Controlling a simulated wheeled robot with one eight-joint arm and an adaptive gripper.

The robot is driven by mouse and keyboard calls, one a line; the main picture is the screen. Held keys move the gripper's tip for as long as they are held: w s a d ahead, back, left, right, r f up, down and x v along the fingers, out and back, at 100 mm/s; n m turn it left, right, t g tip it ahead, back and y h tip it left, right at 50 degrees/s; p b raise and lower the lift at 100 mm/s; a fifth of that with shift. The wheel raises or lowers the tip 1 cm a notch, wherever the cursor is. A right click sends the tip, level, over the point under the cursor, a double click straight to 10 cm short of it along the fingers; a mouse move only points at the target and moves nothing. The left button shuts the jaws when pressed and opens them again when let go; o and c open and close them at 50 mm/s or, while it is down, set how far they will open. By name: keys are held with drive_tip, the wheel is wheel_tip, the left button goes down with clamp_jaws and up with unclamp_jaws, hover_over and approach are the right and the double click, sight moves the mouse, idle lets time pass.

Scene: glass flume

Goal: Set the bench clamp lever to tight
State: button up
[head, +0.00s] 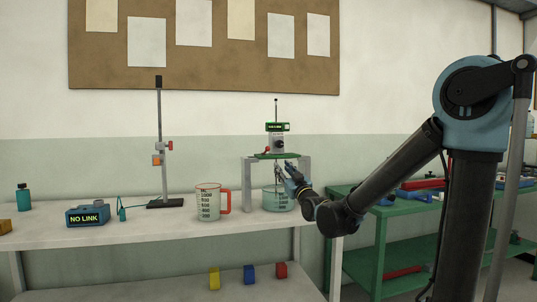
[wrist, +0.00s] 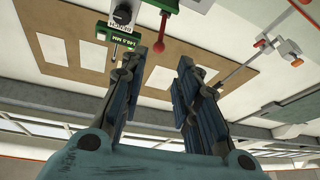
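A small instrument with a black knob (wrist: 124,15) and a lit green display (head: 277,127) stands on a green plate (head: 285,155) across a grey frame (head: 249,180). A red ball-ended lever (head: 267,149) shows at its left side; I take it as the clamp lever. In the wrist view a red ball on a short red stem (wrist: 158,47) hangs near the green plate, just beyond my fingertips and apparently between them. My gripper (head: 280,170) is just below the plate, in front of the beaker. In the wrist view my gripper (wrist: 162,58) is open and empty. Contact with the lever cannot be told.
A beaker (head: 277,203) sits under the frame. A red-handled measuring jug (head: 208,203), a rod stand (head: 160,140) with a red knob, and a NO LINK box (head: 86,215) are to the left. Coloured blocks (head: 249,274) lie on the lower shelf. Green shelving (head: 372,225) is at right.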

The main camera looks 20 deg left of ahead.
sight(267, 150)
drive_tip(key=x, duration=1.7)
clamp_jaws()
